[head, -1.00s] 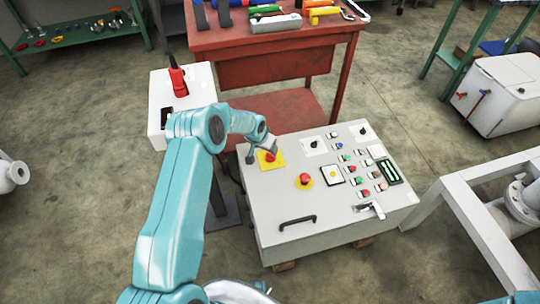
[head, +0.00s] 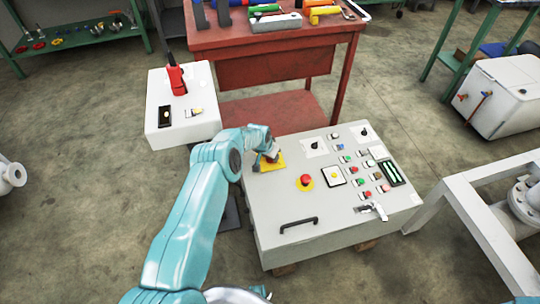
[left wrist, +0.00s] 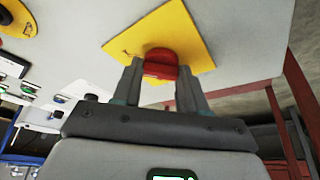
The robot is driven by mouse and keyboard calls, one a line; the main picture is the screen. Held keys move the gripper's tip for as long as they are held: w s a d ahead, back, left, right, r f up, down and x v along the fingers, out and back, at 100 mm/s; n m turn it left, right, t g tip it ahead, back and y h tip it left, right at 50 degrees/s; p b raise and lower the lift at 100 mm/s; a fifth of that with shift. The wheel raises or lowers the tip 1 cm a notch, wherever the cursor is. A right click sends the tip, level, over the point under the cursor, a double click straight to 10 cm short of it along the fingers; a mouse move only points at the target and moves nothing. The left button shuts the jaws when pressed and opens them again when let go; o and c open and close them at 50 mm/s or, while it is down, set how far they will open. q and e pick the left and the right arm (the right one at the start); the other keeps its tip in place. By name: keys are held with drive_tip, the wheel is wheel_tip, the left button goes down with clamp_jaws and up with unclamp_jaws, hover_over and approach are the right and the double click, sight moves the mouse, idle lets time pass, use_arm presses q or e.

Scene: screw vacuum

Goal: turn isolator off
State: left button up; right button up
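The isolator is a red knob (head: 271,158) on a square yellow plate (head: 280,164) at the upper left of the grey control panel (head: 275,205). My left gripper (head: 269,153) is at this knob and covers part of it. In the left wrist view the red knob (left wrist: 161,62) sits between the two fingers of my left gripper (left wrist: 161,80). The fingers appear to touch its sides. The yellow plate (left wrist: 188,35) lies just behind the fingertips. My right gripper is not in view.
A red emergency button (head: 305,180) on a yellow disc, several small buttons and a black handle (head: 299,224) are on the panel. A white box (head: 180,131) with a red device (head: 177,78) stands left. A red tool bench (head: 275,70) stands behind, a grey frame (head: 480,215) right.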

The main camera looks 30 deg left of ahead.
use_arm(q)
drive_tip(key=shift+c, duration=0.7)
drive_tip(key=shift+n, duration=0.3)
drive_tip(key=shift+d+n+y, duration=0.1)
drive_tip(key=shift+n+y, duration=0.4)
drive_tip(key=shift+n, duration=0.4)
drive_tip(key=n+b, duration=0.1)
drive_tip(key=n+y+b, duration=0.1)
drive_tip(key=shift+w+f+n+g, duration=0.1)
drive_tip(key=shift+f+n+g, duration=0.1)
drive_tip(key=shift+n+g, duration=0.1)
drive_tip(key=n+g+b, duration=0.1)
drive_tip(key=n+b, duration=0.1)
drive_tip(key=b, duration=0.2)
drive_tip(key=n+y+b, duration=0.1)
drive_tip(key=n+b, duration=0.2)
drive_tip(key=b, duration=0.1)
drive_tip(key=n+g+y+b, duration=0.1)
drive_tip(key=n+b, duration=0.2)
drive_tip(key=b, duration=0.2)
drive_tip(key=shift+w+d+f+g, duration=0.15)
drive_tip(key=shift+g, duration=0.15)
drive_tip(key=shift+r+n+g+b, duration=0.25)
drive_tip(key=shift+n+g+b, duration=0.05)
drive_tip(key=shift+n+b, duration=0.65)
